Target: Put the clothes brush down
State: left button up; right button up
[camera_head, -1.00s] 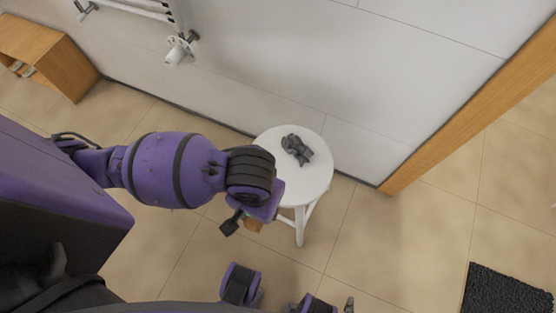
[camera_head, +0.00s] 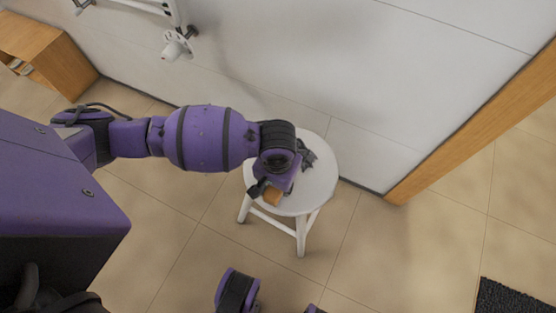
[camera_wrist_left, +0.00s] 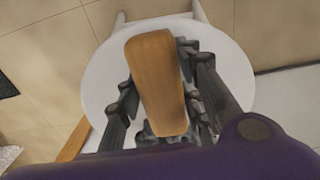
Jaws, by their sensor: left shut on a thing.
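The clothes brush shows as a brown wooden block (camera_head: 273,196), and in the left wrist view as a long wooden back (camera_wrist_left: 158,80). My left gripper (camera_head: 266,191) is shut on it, with its dark fingers on both sides of the wood in the left wrist view (camera_wrist_left: 157,65). The brush is over the round white stool (camera_head: 318,186), near its front left part in the head view. The stool seat also fills the middle of the left wrist view (camera_wrist_left: 236,75). I cannot tell whether the brush touches the seat. My right gripper is not in view.
The white wall (camera_head: 400,100) stands behind the stool. A wooden cabinet (camera_head: 45,50) is far left, and a black mat (camera_head: 515,300) lies at lower right.

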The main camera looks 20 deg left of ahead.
pick_arm(q)
jog(key=shift+f, duration=0.35)
jog(key=shift+w, duration=0.1)
jog(key=o, duration=1.1)
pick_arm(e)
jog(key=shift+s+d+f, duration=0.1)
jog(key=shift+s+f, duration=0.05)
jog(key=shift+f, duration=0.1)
